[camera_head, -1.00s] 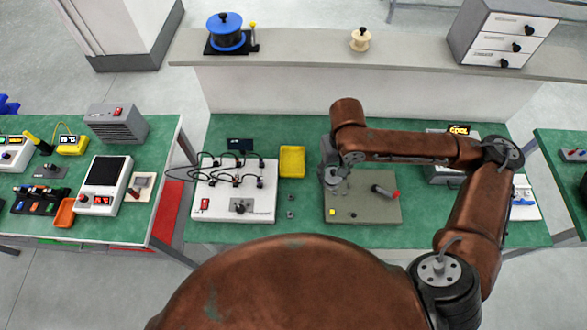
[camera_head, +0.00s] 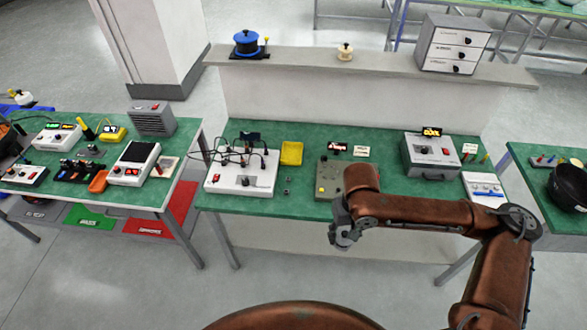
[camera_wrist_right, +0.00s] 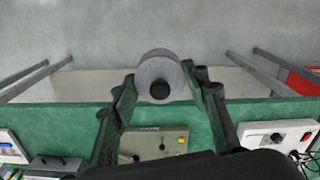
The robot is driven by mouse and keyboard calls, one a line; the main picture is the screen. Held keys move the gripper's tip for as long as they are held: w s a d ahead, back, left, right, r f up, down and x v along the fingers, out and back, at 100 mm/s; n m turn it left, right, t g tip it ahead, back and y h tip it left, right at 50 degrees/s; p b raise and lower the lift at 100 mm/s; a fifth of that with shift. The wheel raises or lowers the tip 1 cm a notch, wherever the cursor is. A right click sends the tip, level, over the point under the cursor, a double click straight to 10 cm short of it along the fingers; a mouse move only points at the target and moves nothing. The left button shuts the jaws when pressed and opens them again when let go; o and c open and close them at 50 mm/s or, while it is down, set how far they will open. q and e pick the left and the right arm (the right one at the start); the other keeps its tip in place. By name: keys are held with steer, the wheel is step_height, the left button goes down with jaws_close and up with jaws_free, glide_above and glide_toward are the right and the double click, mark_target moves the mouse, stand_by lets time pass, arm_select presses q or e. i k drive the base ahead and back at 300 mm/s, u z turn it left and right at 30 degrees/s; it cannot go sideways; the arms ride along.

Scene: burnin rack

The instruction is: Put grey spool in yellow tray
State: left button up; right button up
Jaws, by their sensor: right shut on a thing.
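In the head view my right gripper (camera_head: 343,238) hangs in front of the bench's front edge, to the right of and nearer than the yellow tray; the spool is hard to make out there. The yellow tray (camera_head: 291,153) lies on the green bench beside the white wired panel and looks empty. My left gripper is in no view.
The green bench (camera_head: 290,206) carries a white wired panel (camera_head: 228,180), an olive panel (camera_head: 328,180) and a grey instrument box (camera_head: 428,157). A shelf (camera_head: 300,60) behind holds a blue spool (camera_head: 246,42), a cream spool (camera_head: 345,52) and a drawer cabinet (camera_head: 453,45). Open floor lies in front.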

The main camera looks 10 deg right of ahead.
mark_target(292, 156)
steer(key=u, duration=0.8)
steer(key=i, duration=1.85)
steer(key=z, duration=0.65)
